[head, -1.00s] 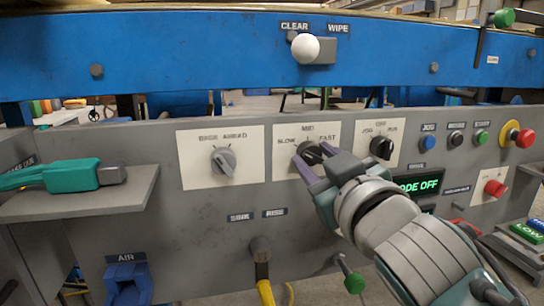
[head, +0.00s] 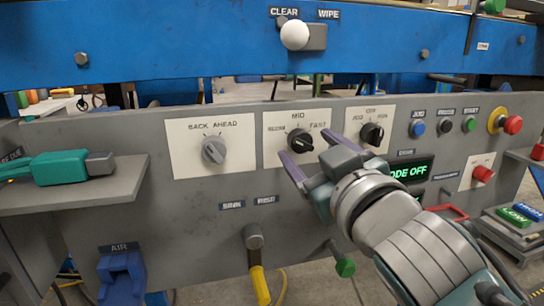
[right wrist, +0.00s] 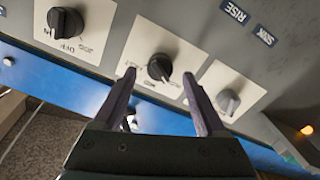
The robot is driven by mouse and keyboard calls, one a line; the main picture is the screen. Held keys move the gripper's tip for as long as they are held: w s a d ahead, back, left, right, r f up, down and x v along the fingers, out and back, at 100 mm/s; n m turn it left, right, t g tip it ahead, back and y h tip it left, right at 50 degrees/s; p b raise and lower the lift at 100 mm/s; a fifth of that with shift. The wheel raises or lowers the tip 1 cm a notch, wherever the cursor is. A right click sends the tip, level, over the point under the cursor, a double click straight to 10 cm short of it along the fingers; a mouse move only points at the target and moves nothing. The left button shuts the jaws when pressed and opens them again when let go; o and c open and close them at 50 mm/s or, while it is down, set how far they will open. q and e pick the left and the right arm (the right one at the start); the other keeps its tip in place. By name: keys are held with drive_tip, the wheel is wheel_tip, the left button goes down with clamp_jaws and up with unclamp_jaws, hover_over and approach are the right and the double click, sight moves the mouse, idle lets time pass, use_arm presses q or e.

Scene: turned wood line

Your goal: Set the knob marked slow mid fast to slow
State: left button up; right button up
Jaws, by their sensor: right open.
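The SLOW MID FAST knob (head: 300,141) is a black rotary knob on a white plate (head: 274,157) in the grey panel. In the head view its grip bar slants from upper left to lower right, the upper-left end toward SLOW. Its pointer mark is too small to read for certain. My right gripper (head: 303,150) is open, its purple fingers apart in front of and just below the knob. In the right wrist view the knob (right wrist: 159,67) shows between and beyond the fingertips (right wrist: 158,73), with nothing held. My left gripper is not in view.
A BACK AHEAD knob (head: 214,150) sits to the left and a black JOG RUN knob (head: 371,134) to the right. Push buttons and a red emergency stop (head: 513,125) are at far right. A shelf with a green tool (head: 62,167) juts out at left.

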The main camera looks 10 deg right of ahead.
drive_tip(key=s+p, duration=0.1)
drive_tip(key=s, duration=0.7)
drive_tip(key=shift+s+d+p, duration=0.15)
drive_tip(key=shift+s+p, duration=0.1)
drive_tip(key=shift+p, duration=0.15)
